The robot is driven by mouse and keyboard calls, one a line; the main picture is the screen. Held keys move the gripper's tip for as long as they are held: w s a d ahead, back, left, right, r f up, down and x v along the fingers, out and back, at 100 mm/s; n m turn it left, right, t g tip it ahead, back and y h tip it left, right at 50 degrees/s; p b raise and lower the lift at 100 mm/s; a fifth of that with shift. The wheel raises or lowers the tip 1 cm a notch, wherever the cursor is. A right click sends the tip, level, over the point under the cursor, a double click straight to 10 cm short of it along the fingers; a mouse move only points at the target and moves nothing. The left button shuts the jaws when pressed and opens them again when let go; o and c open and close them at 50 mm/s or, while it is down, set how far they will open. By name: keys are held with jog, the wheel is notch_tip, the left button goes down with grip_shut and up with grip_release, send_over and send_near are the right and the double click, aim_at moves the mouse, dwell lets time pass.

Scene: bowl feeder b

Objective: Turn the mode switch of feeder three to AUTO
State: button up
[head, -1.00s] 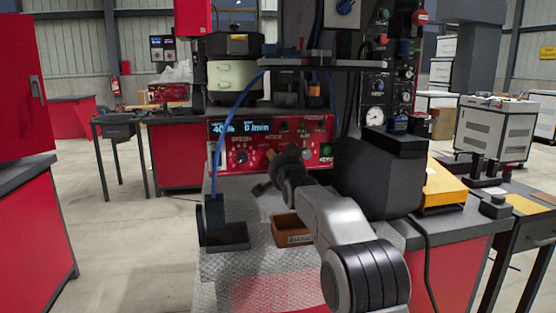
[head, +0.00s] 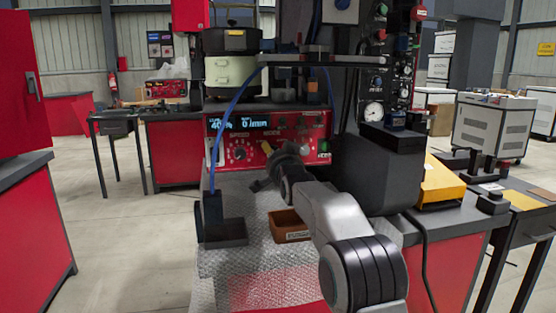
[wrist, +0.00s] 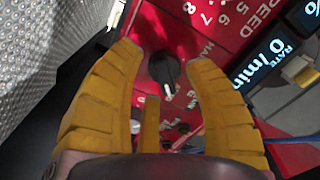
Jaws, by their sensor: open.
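The red feeder panel (head: 300,130) has a lit display and several knobs, partly behind my arm in the head view. In the wrist view, a black rotary switch (wrist: 164,70) with a white pointer mark sits on the red panel (wrist: 190,35), near lettering that seems to begin "HA". I cannot read an AUTO label there. My gripper (wrist: 164,60) is open, its yellow fingers on either side of the switch in the picture; contact is not clear. In the head view my gripper (head: 266,163) is in front of the panel's lower edge, partly hidden by its own wrist.
A brown bin (head: 289,227) and a dark tray (head: 224,236) stand on the textured worktop (head: 240,270) below the panel. A blue cable (head: 221,140) hangs at the left. A dark block (head: 385,170) stands close to the right of my arm.

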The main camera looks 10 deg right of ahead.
jog(key=s, duration=1.2)
dwell(0.3)
jog(key=s+r+n+g+p, duration=0.2)
jog(key=s+g+p, duration=0.3)
jog(key=s+p, duration=0.5)
jog(key=s+r+n+g+p, duration=0.2)
jog(key=s+n+g+p, duration=0.2)
jog(key=s+p, duration=0.6)
jog(key=s+r+n+g+p, duration=0.2)
jog(key=s+g+p, duration=0.3)
jog(key=s, duration=1.7)
jog(key=n+p, duration=0.1)
jog(key=p, duration=0.4)
jog(key=shift+r+g+p, duration=0.25)
jog(key=shift+g+p, duration=0.05)
jog(key=shift+p, duration=0.1)
jog(key=shift+w+a, duration=0.1)
